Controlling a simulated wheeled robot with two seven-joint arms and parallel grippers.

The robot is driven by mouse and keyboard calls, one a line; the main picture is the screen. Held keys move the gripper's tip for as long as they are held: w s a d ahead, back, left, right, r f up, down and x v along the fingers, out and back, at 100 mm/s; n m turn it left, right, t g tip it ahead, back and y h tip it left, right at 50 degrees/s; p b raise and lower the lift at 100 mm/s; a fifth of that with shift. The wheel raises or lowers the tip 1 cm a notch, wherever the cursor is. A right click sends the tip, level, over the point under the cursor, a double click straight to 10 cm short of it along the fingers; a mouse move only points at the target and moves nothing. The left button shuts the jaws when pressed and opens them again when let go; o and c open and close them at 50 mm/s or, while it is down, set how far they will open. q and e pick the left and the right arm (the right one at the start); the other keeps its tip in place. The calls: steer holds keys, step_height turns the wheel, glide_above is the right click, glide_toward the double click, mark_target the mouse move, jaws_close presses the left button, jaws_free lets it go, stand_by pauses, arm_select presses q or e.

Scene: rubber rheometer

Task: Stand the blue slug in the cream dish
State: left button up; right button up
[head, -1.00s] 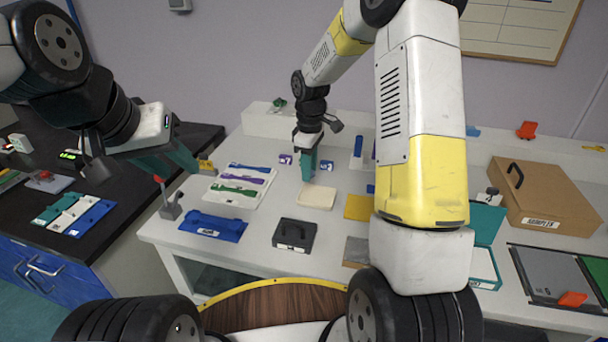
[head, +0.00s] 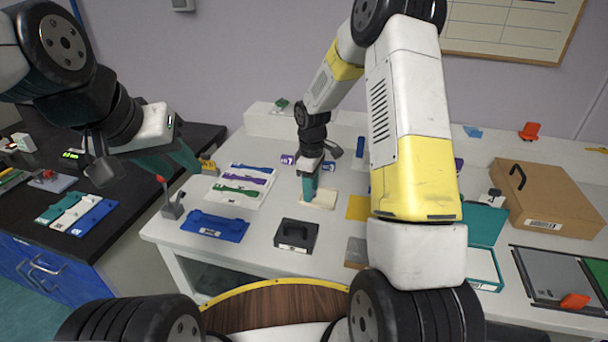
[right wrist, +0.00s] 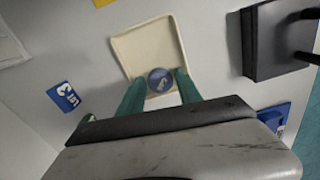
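The cream dish (head: 326,197) is a shallow square tray on the white table; it also shows in the right wrist view (right wrist: 148,42). My right gripper (head: 307,198) points down over the dish's left part. In the right wrist view its teal fingers are shut on the blue slug (right wrist: 160,79), seen end-on as a round blue top with a pale mark. The slug is upright at the dish's near side. I cannot tell whether its bottom touches the dish. My left gripper (head: 186,163) hangs left of the table's coloured strips; its finger gap is unclear.
A dark grey case (head: 296,235) stands in front of the dish, and a yellow square (head: 357,207) lies to its right. A white tray with coloured strips (head: 240,185) lies left. A blue tray (head: 214,226) is nearer. A cardboard box (head: 545,195) stands at right.

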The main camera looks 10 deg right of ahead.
step_height(320, 180, up, 12)
steer(key=s+d+r+m+t, duration=0.25)
steer(key=s+r+m, duration=0.25)
steer(key=s+r, duration=0.75)
steer(key=s+r+m+t+y, duration=0.1)
steer(key=s+r+m+t, duration=0.1)
steer(key=s, duration=0.4)
steer(key=s+r+m+t+y, duration=0.1)
steer(key=s+r+m, duration=0.1)
steer(key=s+m, duration=0.2)
steer(key=shift+s+a+m+t, duration=0.15)
steer(key=shift+s+m+t, duration=0.2)
steer(key=shift+s, duration=1.4)
